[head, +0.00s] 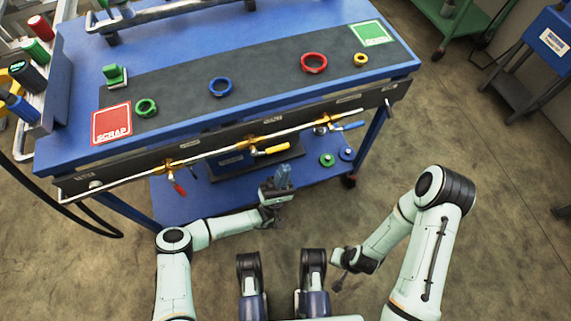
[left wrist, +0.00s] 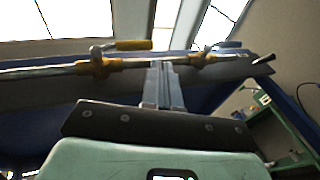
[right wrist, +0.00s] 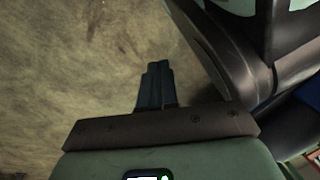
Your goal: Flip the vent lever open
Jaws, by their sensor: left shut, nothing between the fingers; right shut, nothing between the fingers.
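Three levers sit on the pipe (head: 215,153) along the bench's front: a red one (head: 179,187) hanging down, a yellow one (head: 272,150) and a blue one (head: 348,126), both pointing right roughly along the pipe. Their labels are too small to read, so I cannot tell which is the vent. My left gripper (head: 283,172) is shut and empty, pointing up in front of and below the yellow lever, apart from it. In the left wrist view its fingers (left wrist: 160,70) show between the yellow lever (left wrist: 133,45) and the blue one (left wrist: 222,45). My right gripper (head: 337,284) is shut and empty; its fingers (right wrist: 157,72) point over the floor.
The blue bench (head: 190,60) carries several coloured rings, a green block (head: 114,75), a red scrap pad (head: 112,124) and a green pad (head: 371,33). A lower shelf (head: 200,205) holds small round parts. A black hose (head: 75,225) hangs left.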

